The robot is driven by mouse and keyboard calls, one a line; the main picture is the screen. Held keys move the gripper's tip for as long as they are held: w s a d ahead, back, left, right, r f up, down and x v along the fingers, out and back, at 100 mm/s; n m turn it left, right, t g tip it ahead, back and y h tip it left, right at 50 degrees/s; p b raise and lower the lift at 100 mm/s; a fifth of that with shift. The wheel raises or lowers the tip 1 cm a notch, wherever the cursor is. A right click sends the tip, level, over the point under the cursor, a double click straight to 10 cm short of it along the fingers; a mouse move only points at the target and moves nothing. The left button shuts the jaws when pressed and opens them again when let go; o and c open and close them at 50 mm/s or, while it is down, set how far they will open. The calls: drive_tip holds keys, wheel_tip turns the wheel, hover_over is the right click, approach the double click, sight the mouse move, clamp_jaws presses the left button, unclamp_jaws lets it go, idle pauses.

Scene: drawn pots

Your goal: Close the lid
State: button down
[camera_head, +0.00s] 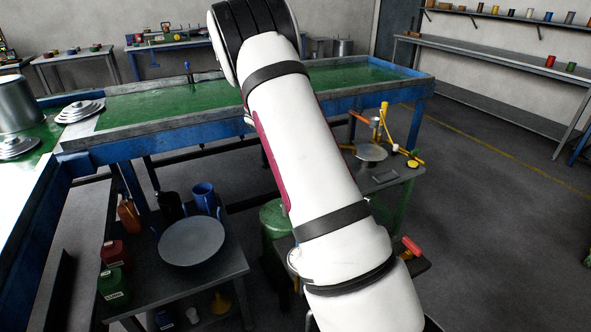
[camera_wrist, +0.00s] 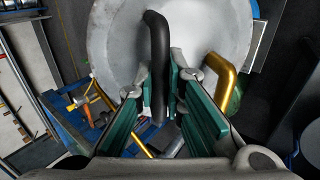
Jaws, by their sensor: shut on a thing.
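In the wrist view, my gripper (camera_wrist: 162,84) has its teal-padded fingers on either side of a black bent handle (camera_wrist: 158,38) and is shut on it. The handle runs across a large round grey metal piece (camera_wrist: 112,45), which fills the top of the view; I cannot tell whether this is the lid or the pot. A gold bent handle (camera_wrist: 221,76) shows at its right, apart from my fingers. In the head view, my arm hides the gripper and what it holds.
In the head view, a metal pot (camera_head: 14,104) and loose lids (camera_head: 80,109) (camera_head: 17,146) stand on the left workbench. The green-topped bench (camera_head: 165,103) is mostly clear. A low cart (camera_head: 226,264) holds a round grey plate (camera_head: 191,241) and bottles.

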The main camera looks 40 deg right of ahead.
drive_tip(key=d+f+y, duration=0.1)
drive_tip(key=d, duration=0.1)
drive_tip(key=s+d+f+y+b, duration=0.1)
drive_tip(key=d+f+t+y, duration=0.1)
drive_tip(key=d+y, duration=0.1)
drive_tip(key=shift+s+d+b, duration=0.3)
drive_tip(key=shift+d, duration=0.05)
drive_tip(key=s+d+f+t+y+b, duration=0.1)
drive_tip(key=d+f+y+b, duration=0.1)
drive_tip(key=f, duration=0.4)
drive_tip(key=shift+s+d+y+b, duration=0.15)
drive_tip(key=shift+d+y+b, duration=0.25)
drive_tip(key=shift+d+y, duration=0.6)
drive_tip(key=shift+s+d, duration=0.1)
drive_tip(key=c, duration=1.7)
unclamp_jaws()
drive_tip(key=shift+f, duration=0.15)
drive_tip(key=shift+o, duration=0.2)
drive_tip(key=shift+r, duration=0.2)
